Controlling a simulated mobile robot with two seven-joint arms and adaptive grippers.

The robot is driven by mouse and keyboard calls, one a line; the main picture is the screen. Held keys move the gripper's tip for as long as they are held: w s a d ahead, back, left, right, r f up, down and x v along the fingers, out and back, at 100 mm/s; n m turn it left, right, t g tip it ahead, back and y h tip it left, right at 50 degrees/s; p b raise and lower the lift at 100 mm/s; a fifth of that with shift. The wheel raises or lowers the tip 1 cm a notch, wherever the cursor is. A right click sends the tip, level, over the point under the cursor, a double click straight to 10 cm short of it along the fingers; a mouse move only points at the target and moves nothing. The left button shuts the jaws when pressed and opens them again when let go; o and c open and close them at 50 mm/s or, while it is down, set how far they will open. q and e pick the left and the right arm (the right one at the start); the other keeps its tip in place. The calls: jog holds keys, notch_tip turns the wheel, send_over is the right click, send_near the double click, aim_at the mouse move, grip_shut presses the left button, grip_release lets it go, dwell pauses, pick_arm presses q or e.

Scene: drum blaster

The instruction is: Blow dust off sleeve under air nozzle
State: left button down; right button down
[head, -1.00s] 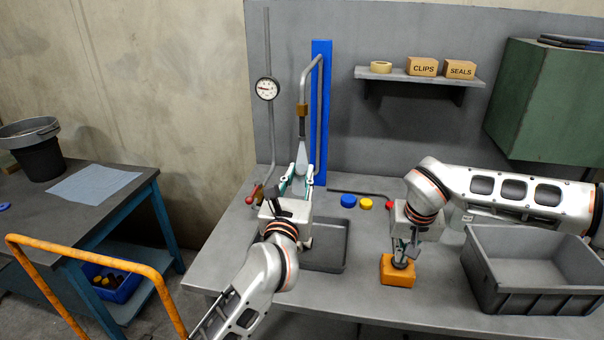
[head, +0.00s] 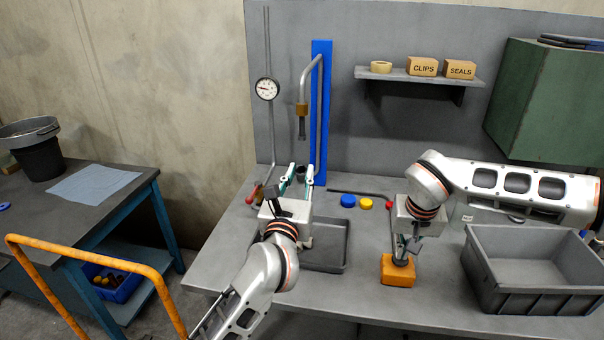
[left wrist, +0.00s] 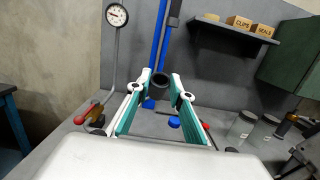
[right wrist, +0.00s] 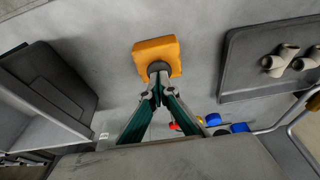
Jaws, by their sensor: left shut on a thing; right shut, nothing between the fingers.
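The sleeve (head: 301,172) is a short dark cylinder between the fingertips of my left gripper (head: 300,176). My left gripper is shut on it, below the air nozzle (head: 302,128), with a gap between. In the left wrist view the sleeve (left wrist: 160,80) shows as a dark ring between the tips. No air jet shows. My right gripper (head: 402,254) is shut and empty, pointing down over an orange block (head: 397,272) with a dark round top. In the right wrist view its tips (right wrist: 157,84) are at that dark top; whether they touch it is unclear.
A grey tray (head: 346,247) lies behind my left wrist; pale pipe fittings (right wrist: 281,61) lie in it. A grey bin (head: 530,301) stands at right. A gauge (head: 267,89) is at left.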

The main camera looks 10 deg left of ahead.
jog(key=shift+w+v, duration=0.2)
jog(key=shift+v, duration=0.7)
jog(key=shift+w+v, duration=0.25)
jog(key=shift+v, duration=0.7)
jog(key=shift+w+v, duration=0.2)
jog(key=shift+v, duration=0.7)
pick_arm(q)
jog(key=shift+s, duration=0.1)
pick_arm(e)
jog(key=shift+r, duration=0.2)
pick_arm(q)
jog(key=shift+s+p, duration=0.35)
jog(key=shift+s, duration=0.65)
jog(key=s+p, duration=0.1)
jog(key=s, duration=0.7)
pick_arm(e)
jog(key=shift+w+v, duration=0.15)
jog(key=shift+v, duration=0.45)
jog(key=shift+w+v, duration=0.15)
jog(key=shift+v, duration=0.5)
